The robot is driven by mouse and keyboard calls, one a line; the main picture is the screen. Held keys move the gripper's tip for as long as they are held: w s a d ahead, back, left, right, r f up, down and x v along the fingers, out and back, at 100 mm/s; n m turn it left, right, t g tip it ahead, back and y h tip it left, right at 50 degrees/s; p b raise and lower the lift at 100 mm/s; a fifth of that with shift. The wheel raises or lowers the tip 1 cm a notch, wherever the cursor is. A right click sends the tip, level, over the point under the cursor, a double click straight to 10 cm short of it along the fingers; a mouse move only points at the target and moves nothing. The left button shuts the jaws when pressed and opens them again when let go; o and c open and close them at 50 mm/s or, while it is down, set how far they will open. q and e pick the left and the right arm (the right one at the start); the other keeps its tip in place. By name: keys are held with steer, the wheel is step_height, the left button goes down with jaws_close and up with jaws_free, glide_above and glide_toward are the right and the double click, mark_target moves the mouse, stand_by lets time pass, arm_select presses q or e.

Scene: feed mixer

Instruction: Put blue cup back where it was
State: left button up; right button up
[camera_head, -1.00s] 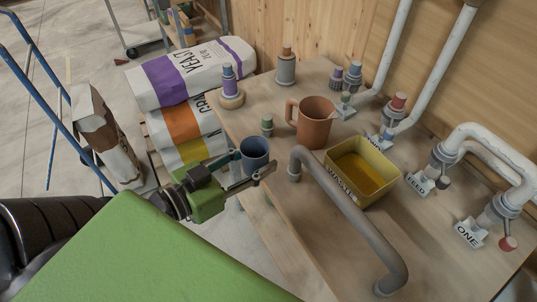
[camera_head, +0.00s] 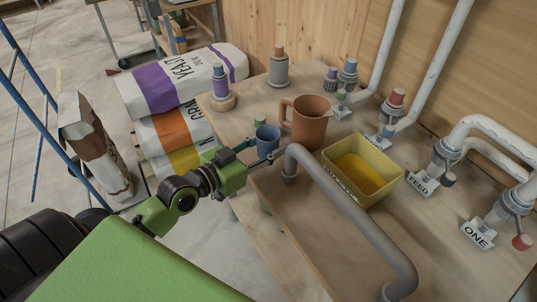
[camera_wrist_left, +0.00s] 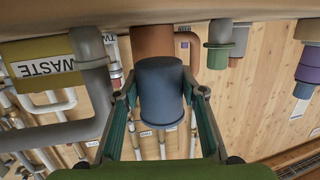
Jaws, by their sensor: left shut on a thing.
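The blue cup (camera_head: 267,139) is upright near the left edge of the wooden table, left of the brown mug (camera_head: 309,122). My left gripper (camera_head: 263,149) reaches in from the left and is shut on the cup, with a finger on either side. In the left wrist view the picture is upside down, and the cup (camera_wrist_left: 161,95) is between the two fingers of the gripper (camera_wrist_left: 160,92). I cannot tell whether the cup's base touches the table. My right gripper is not in view.
A grey pipe handle (camera_head: 345,205) stands just right of the gripper. A yellow waste bin (camera_head: 385,192) is behind it. A small green-topped bottle (camera_head: 260,120) is just behind the cup. Feed sacks (camera_head: 180,85) are stacked left of the table. Valves and pipes line the right side.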

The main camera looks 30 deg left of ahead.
arm_select(q)
steer(key=shift+w+f, duration=0.25)
step_height(320, 180, down, 4)
steer(key=shift+w+r, duration=0.15)
steer(key=shift+r, duration=0.1)
steer(key=shift+f+b, duration=0.2)
steer(key=shift+b, duration=0.1)
steer(key=o, duration=1.1)
steer(key=shift+o, duration=0.2)
steer(key=shift+r, duration=0.1)
